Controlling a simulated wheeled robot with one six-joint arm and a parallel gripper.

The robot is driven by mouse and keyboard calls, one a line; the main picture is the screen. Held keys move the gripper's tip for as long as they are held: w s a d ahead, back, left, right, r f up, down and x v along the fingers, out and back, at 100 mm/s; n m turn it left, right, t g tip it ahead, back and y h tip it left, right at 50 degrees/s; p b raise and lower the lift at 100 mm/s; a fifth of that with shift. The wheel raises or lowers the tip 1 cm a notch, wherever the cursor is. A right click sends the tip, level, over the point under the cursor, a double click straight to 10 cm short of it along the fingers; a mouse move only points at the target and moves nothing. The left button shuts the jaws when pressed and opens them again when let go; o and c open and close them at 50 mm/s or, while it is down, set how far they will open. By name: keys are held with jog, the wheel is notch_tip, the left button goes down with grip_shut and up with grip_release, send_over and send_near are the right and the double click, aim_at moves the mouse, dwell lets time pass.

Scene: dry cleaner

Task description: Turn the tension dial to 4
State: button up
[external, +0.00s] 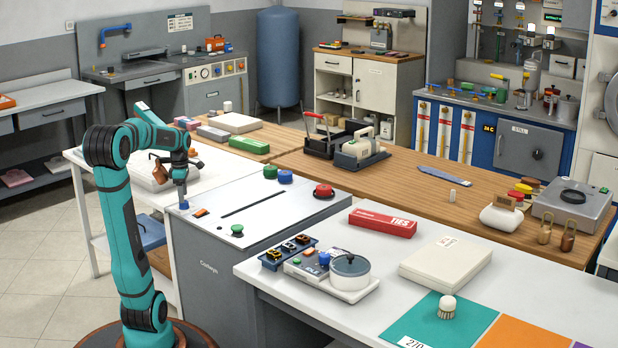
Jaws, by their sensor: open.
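My gripper (181,194) is open and points down over the left edge of the top of a grey cabinet (208,268). A small blue piece (184,206) shows right under its fingertips; I cannot tell whether they touch. Several knobs stand on the cabinet top: a green knob (237,230) at the front, another green knob (270,172) and a blue knob (285,176) at the back, and a red knob (323,190) at the right. No tension label or number scale is readable, so I cannot tell which one is the tension dial.
An orange switch (200,212) sits beside my gripper, and a dark slot (252,204) crosses the cabinet top. A white table (345,262) with a red box (382,222) stands at the front right. A wooden counter (408,178) lies behind. The cabinet top's middle is clear.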

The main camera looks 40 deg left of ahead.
aim_at(184, 204)
jog(key=shift+f, duration=1.6)
jog(key=c, duration=1)
